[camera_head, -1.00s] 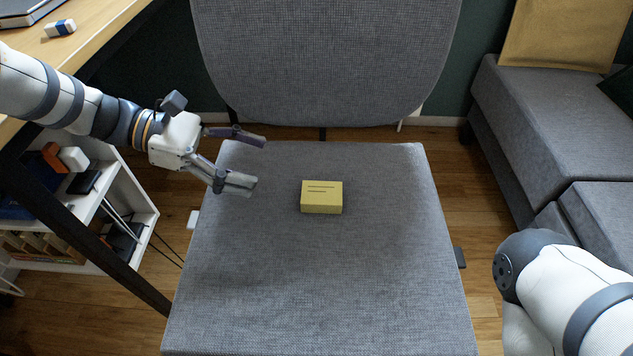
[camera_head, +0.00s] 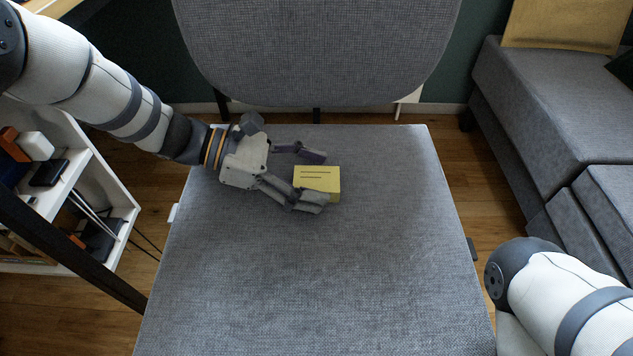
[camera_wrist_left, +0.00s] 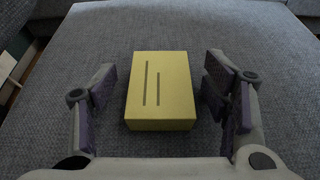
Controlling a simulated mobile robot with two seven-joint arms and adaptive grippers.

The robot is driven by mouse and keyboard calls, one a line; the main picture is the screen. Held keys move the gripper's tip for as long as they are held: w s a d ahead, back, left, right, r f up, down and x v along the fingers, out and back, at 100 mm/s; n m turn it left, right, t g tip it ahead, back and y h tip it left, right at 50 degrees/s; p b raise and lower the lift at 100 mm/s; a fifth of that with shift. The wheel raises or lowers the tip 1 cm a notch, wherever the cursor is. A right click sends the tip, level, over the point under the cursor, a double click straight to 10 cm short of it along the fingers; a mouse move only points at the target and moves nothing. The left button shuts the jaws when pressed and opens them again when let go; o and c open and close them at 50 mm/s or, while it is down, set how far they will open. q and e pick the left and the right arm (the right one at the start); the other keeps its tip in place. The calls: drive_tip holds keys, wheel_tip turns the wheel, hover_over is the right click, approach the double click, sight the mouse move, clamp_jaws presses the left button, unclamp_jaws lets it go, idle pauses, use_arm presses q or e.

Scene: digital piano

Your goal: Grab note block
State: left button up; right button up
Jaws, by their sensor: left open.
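The note block (camera_head: 318,178) is a small yellow block with two dark lines on its top. It lies flat on the grey chair seat. My left gripper (camera_head: 312,180) is open, with one finger on the far side and one on the near side of the block; the near finger hides part of its front. In the left wrist view the note block (camera_wrist_left: 161,88) sits between the two spread fingers of my left gripper (camera_wrist_left: 164,103), with a gap on each side. My right arm shows at the lower right, but its gripper is out of view.
The grey chair seat (camera_head: 330,280) is otherwise bare, with its backrest (camera_head: 318,50) behind. A grey sofa (camera_head: 560,130) stands at the right. A white shelf (camera_head: 100,190) and a dark desk leg (camera_head: 75,255) are at the left.

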use_arm(q)
drive_tip(key=c, duration=1.3)
